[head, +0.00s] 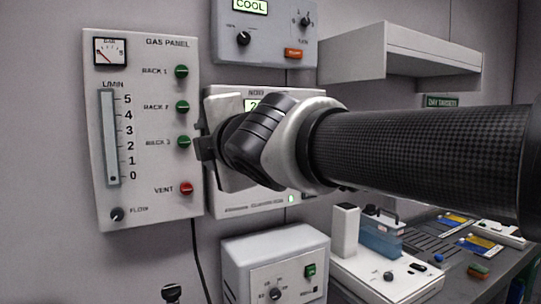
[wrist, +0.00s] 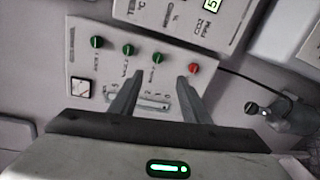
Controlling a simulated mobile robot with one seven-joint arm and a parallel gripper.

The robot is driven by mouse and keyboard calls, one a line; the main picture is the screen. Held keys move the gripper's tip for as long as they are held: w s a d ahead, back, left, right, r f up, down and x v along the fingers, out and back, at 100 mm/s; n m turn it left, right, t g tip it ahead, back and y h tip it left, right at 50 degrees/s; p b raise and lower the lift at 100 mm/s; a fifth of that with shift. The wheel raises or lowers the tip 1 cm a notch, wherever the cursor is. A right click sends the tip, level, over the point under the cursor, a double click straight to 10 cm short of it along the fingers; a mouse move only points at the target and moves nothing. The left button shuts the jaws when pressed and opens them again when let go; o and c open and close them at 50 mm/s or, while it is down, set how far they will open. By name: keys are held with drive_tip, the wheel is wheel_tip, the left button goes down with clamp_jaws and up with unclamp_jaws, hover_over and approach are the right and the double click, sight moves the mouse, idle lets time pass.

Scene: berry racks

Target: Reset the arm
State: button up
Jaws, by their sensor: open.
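My arm reaches in from the right of the head view. My gripper (head: 203,143) points left at the white gas panel (head: 150,215). In the wrist view my gripper (wrist: 160,80) is open, with two dark fingers apart and nothing seen between them but the panel. The tips lie near the green Rack 3 knob (head: 184,142) and the red vent knob (wrist: 193,69). I cannot tell how wide the gap to the panel is. The other green knobs, Rack 1 (head: 182,71) and Rack 2 (head: 182,106), are above.
A white display box (head: 245,208) is mostly hidden behind my gripper. A control box marked COOL (head: 270,45) hangs above it and a shelf (head: 400,48) sticks out at upper right. A white box (head: 275,262) stands below, left of a cluttered bench (head: 455,280).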

drive_tip(key=s+d+f+m+g+h, duration=0.15)
drive_tip(key=d+f+m+h, duration=0.25)
drive_tip(key=d+f+m, duration=0.55)
drive_tip(key=s+d+f+m+g+h, duration=0.1)
drive_tip(key=s+d+f+m+h, duration=0.35)
drive_tip(key=d, duration=0.75)
drive_tip(key=s+d+f+m+g, duration=0.3)
drive_tip(key=s+f+m, duration=0.3)
drive_tip(key=f, duration=0.2)
drive_tip(key=s+d+f+m+g, duration=0.3)
drive_tip(key=s+d+f+m, duration=0.15)
drive_tip(key=s+f, duration=0.25)
wheel_tip(320, 180, up, 22)
drive_tip(key=m+p, duration=0.1)
drive_tip(key=p, duration=2.1)
drive_tip(key=shift+s+a+f+p, duration=0.15)
drive_tip(key=shift+s+a+p, duration=0.15)
drive_tip(key=shift+a+p, duration=0.15)
